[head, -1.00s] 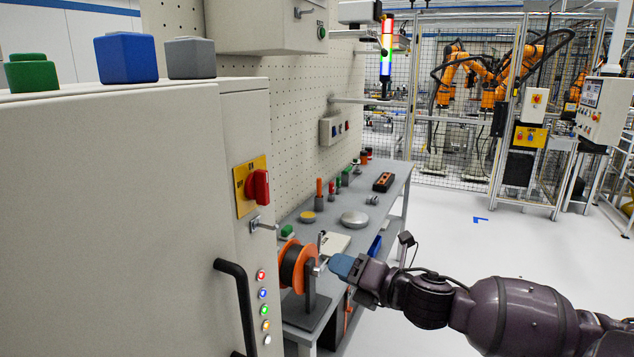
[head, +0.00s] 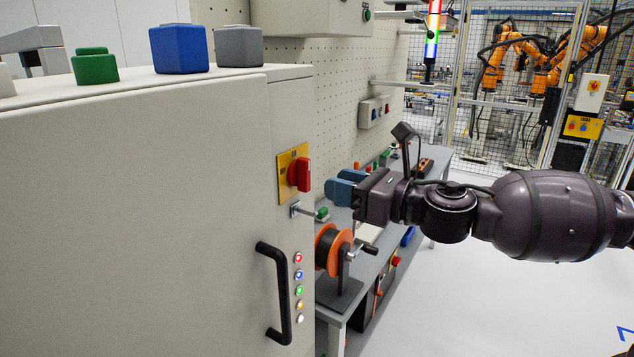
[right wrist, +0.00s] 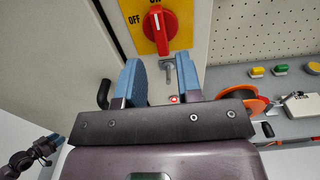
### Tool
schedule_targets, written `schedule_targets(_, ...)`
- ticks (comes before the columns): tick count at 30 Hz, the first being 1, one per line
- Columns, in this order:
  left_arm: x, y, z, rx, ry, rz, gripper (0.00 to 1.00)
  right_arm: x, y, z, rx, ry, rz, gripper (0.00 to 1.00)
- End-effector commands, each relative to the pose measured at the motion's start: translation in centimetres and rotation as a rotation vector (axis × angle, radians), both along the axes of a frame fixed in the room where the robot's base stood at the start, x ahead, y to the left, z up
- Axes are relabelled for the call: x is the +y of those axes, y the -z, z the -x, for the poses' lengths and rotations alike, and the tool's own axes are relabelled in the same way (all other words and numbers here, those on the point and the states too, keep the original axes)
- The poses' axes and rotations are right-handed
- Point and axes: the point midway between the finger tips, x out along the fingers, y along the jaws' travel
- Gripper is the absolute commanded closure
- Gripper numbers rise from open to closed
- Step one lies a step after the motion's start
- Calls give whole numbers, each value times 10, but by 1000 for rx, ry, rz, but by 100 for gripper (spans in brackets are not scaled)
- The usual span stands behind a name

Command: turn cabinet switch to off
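The cabinet switch is a red knob (head: 301,174) on a yellow plate (head: 285,165) on the cabinet's narrow side. In the right wrist view the knob (right wrist: 163,30) stands upright, its white mark towards the partly cut-off top label, with OFF printed to its left. My right gripper (head: 343,187) is at about switch height, to its right and apart from it. In the right wrist view its blue fingers (right wrist: 160,80) are open and empty, below the knob. What looks like my left gripper (right wrist: 50,139) shows small at the lower left of that view; its opening is unclear.
A metal latch (head: 301,210) sticks out below the switch, and also shows between my fingers in the right wrist view (right wrist: 167,68). A black door handle (head: 272,290) and indicator lights (head: 299,275) are lower. An orange spool (head: 330,250) stands on the workbench (head: 348,318) nearby.

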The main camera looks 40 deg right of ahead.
Motion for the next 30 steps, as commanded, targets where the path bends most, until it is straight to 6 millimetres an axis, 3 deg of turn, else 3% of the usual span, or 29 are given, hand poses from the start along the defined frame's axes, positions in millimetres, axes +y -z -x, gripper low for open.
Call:
schedule_targets(19,-2,20,-11,-26,5,-1,57,16,1,-39,-2,1,-1,67)
schedule_targets(30,-2,15,-14,-34,9,-2,57,20,0,-51,2,2,-2,67)
